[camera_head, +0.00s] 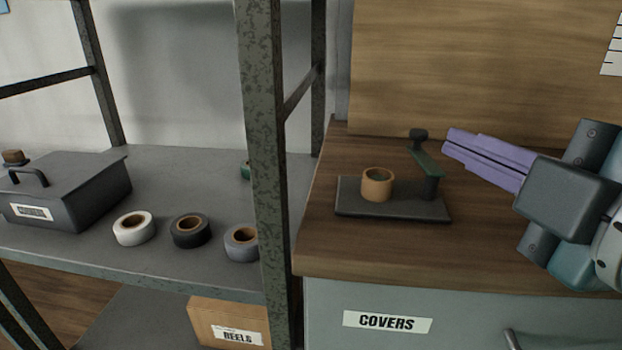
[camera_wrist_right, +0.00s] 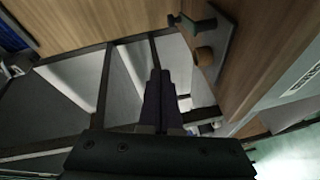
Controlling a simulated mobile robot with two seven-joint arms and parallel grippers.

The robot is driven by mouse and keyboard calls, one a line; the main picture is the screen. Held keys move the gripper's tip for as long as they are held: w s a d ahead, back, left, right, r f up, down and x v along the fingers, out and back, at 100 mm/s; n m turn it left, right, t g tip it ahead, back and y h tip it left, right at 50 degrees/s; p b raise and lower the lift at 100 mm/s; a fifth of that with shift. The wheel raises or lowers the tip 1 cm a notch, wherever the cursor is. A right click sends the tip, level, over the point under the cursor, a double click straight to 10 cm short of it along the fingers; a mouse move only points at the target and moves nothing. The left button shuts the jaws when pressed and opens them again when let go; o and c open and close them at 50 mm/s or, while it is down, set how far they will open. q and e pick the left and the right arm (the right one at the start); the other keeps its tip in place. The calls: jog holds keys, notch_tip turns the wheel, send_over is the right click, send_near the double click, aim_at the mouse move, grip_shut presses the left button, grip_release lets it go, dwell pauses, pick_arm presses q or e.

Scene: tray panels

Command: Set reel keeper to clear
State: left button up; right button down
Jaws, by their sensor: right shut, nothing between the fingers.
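The reel keeper is a dark flat base (camera_head: 400,208) on the wooden counter, with a short post at its right end. A green arm (camera_head: 426,161) with a dark knob (camera_head: 418,135) runs from the post toward the back, angled away from the tan ring-shaped spool (camera_head: 377,184) on the base. The keeper also shows at the top of the right wrist view (camera_wrist_right: 212,45). My right gripper (camera_head: 447,143) has its purple fingers shut and empty, pointing left, just right of the green arm in the picture; I cannot tell whether they touch. My left gripper is not in view.
A metal shelf post (camera_head: 262,150) stands left of the wooden counter (camera_head: 320,255). On the shelf are a lidded dark box (camera_head: 80,190) and white, black and grey rolls (camera_head: 134,229). A box labelled REELS (camera_head: 228,322) sits below. A wooden panel (camera_head: 480,70) rises behind the counter.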

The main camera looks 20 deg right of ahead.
jog(key=f, duration=0.1)
jog(key=f+b, duration=0.1)
jog(key=f+n+b, duration=0.1)
jog(key=shift+w+a+t+y, duration=0.25)
jog(key=shift+t+y, duration=0.05)
jog(key=shift+w+r, duration=0.1)
jog(key=shift+w+r+p, duration=0.15)
jog(key=shift+w+p, duration=0.15)
jog(key=shift+w, duration=0.35)
jog(key=w, duration=0.3)
jog(key=w+d, duration=0.1)
jog(key=w, duration=0.5)
jog(key=shift+d+f, duration=0.2)
jog(key=shift+f, duration=0.05)
jog(key=d, duration=0.2)
jog(key=shift+s+d+f, duration=0.1)
jog(key=shift+d+f, duration=0.2)
jog(key=shift+f, duration=0.1)
jog(key=shift+d+f, duration=0.1)
jog(key=shift+d, duration=0.45)
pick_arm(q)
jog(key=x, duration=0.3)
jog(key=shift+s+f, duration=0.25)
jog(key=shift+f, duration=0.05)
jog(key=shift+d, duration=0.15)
